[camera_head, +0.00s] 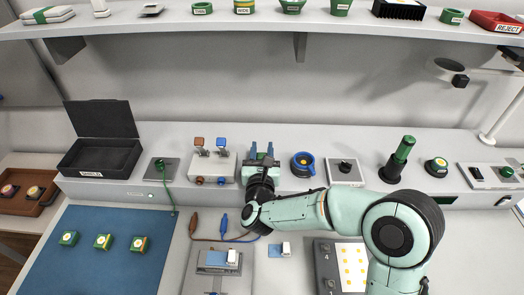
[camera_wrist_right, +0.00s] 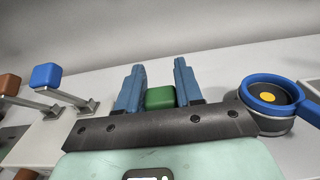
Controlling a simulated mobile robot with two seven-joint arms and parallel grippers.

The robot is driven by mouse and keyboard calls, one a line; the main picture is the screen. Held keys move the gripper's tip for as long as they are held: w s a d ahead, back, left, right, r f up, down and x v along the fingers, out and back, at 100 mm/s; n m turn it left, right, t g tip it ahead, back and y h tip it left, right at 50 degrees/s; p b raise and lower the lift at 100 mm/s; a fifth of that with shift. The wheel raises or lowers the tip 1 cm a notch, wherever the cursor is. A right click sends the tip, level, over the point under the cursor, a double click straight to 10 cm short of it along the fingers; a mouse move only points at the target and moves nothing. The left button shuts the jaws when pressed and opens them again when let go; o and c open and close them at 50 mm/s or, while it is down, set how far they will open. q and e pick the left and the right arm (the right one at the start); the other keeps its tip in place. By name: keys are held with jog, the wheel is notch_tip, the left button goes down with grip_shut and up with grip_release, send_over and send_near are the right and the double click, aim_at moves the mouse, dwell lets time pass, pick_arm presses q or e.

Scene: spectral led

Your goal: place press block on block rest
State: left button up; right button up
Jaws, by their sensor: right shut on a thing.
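My right gripper (camera_head: 262,151) is over the back ledge, its two blue fingers pointing away toward the wall. In the right wrist view the gripper (camera_wrist_right: 160,88) is shut on a green block (camera_wrist_right: 160,98), which I take to be the press block. The block sits low between the fingers; its underside is hidden by the dark gripper body, so I cannot tell whether it touches a surface. I cannot pick out the block rest for certain; it may be hidden beneath the gripper. My left gripper is not in view.
A blue-rimmed round holder (camera_head: 303,164) stands just right of the gripper. A stand with brown and blue levers (camera_head: 212,165) is just left. An open black box (camera_head: 100,150) is farther left; a green-topped post (camera_head: 399,158) is to the right. A shelf (camera_head: 300,30) runs above.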

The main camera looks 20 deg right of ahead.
jog(key=o, duration=1.1)
jog(key=shift+r+p, duration=0.25)
jog(key=shift+p, duration=0.2)
jog(key=b+v, duration=0.3)
jog(key=v, duration=0.9)
jog(key=shift+f+b, duration=0.1)
jog(key=shift+b, duration=0.2)
